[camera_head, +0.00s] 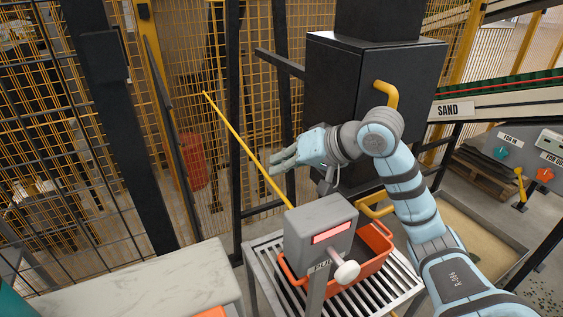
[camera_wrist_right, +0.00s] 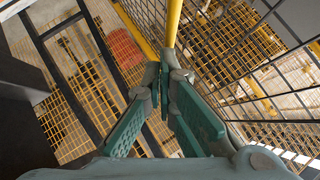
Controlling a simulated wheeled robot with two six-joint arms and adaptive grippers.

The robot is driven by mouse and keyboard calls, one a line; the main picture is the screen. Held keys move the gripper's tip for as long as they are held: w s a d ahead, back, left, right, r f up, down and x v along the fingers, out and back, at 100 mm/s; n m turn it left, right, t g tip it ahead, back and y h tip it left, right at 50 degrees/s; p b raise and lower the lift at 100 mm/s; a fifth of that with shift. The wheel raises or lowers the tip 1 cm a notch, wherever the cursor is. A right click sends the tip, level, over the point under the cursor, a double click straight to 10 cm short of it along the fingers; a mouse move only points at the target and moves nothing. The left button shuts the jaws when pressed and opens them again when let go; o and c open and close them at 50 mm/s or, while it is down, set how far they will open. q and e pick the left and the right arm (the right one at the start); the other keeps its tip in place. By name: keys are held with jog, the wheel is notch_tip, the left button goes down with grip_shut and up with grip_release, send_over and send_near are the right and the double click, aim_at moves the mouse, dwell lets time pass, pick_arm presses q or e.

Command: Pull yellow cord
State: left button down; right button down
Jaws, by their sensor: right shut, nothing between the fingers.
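The yellow cord (camera_head: 240,142) runs taut and slanted in the head view, from the fence side down to the grey box (camera_head: 300,225) with a red strip and a white knob. My right gripper (camera_head: 274,166) is beside the cord's lower half, fingertips toward it. Its fingers are closed and hold nothing. In the right wrist view, a yellow strip that looks like the cord (camera_wrist_right: 173,25) rises just past the fingertips (camera_wrist_right: 162,75). I cannot tell whether they touch it. My left gripper is not in view.
An orange bin (camera_head: 374,252) sits on a slatted metal stand under the grey box. A black cabinet (camera_head: 345,85) with yellow handles stands behind my right arm. Mesh fencing (camera_head: 185,60) and dark posts fill the left and back. A pale slab (camera_head: 150,285) lies at front left.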

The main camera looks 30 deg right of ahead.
notch_tip(320, 180, up, 10)
dwell(0.6)
jog(key=shift+d, duration=0.1)
